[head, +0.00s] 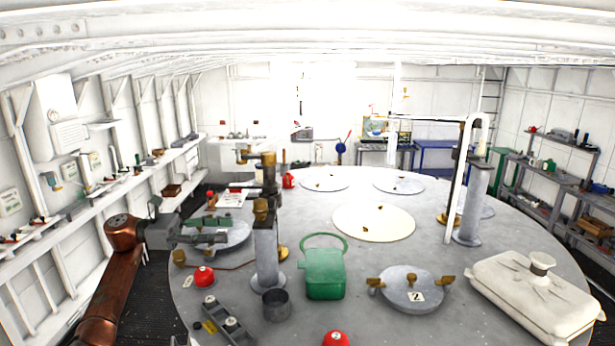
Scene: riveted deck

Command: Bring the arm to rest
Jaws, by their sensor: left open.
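My left arm (112,275), copper-brown, rises from the lower left in the head view. My left gripper (212,230) points right, its two fingers apart, with nothing seen between them. It shows over the left edge of the round grey deck (385,284), in front of a round grey lid (228,236). Whether it touches anything there cannot be told. My right arm and gripper are not in view.
Near the gripper are a grey post (266,258), a red knob (204,276) and a grey cup (276,304). A green can (324,273), a numbered lid (412,292) and a white box (535,295) stand farther right. A wall shelf (140,180) runs along the left.

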